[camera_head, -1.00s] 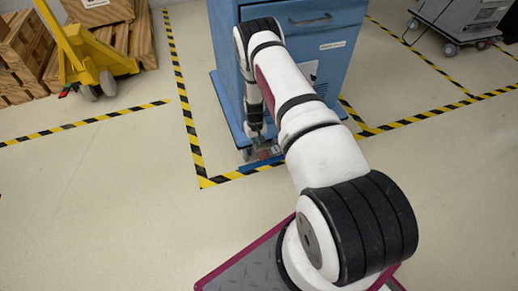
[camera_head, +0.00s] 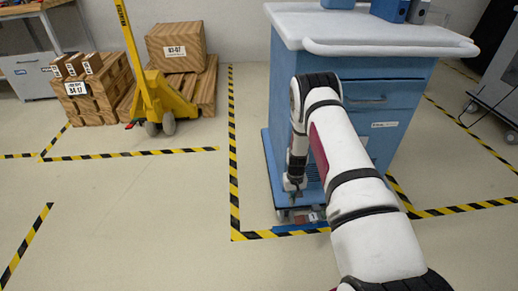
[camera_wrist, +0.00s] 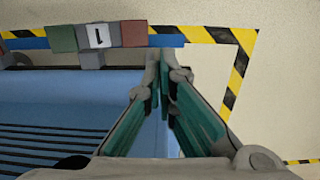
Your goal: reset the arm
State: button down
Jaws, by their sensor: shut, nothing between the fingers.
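My arm (camera_head: 345,150) reaches forward and bends down at the front-left side of the blue cart (camera_head: 372,121). My gripper (camera_head: 293,192) hangs low, pointing down near the cart's bottom edge. In the wrist view its green-padded fingers (camera_wrist: 166,62) come together at the tips, with nothing between them. Just beyond the fingertips, a row of pedals shows on a blue bar: a green block (camera_wrist: 62,38), a grey block marked 1 (camera_wrist: 97,36) and a red block (camera_wrist: 134,33). The fingertips look close to the bar; contact cannot be told.
The cart has a white top (camera_head: 350,25) with a rail and blue bins (camera_head: 390,8). Yellow-black tape (camera_head: 233,150) marks the floor. A yellow pallet jack (camera_head: 160,95) and wooden crates (camera_head: 98,92) stand at the left back. A grey cart (camera_head: 497,85) is at right. Left floor is clear.

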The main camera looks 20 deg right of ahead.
jog(key=w+a+r, duration=0.1)
jog(key=a+r, duration=0.2)
jog(key=r, duration=0.9)
jog(key=a+r, duration=0.3)
jog(key=r, duration=0.8)
jog(key=s+a+r+n, duration=0.1)
jog(key=s+a+r, duration=0.25)
jog(key=r, duration=0.55)
jog(key=s+a+r, duration=0.3)
jog(key=s+r, duration=0.1)
jog(key=r, duration=0.5)
jog(key=s+a+r+n, duration=0.1)
jog(key=s+a+r, duration=0.2)
jog(key=s+r, duration=0.45)
jog(key=s+a+r, duration=0.2)
jog(key=s+r, duration=0.2)
jog(key=s, duration=0.6)
jog(key=s+a+n, duration=0.1)
jog(key=s+a, duration=0.1)
jog(key=s, duration=1.5)
notch_tip(320, 180, up, 30)
jog(key=t+p, duration=0.4)
jog(key=p, duration=2.4)
jog(key=shift+d, duration=0.3)
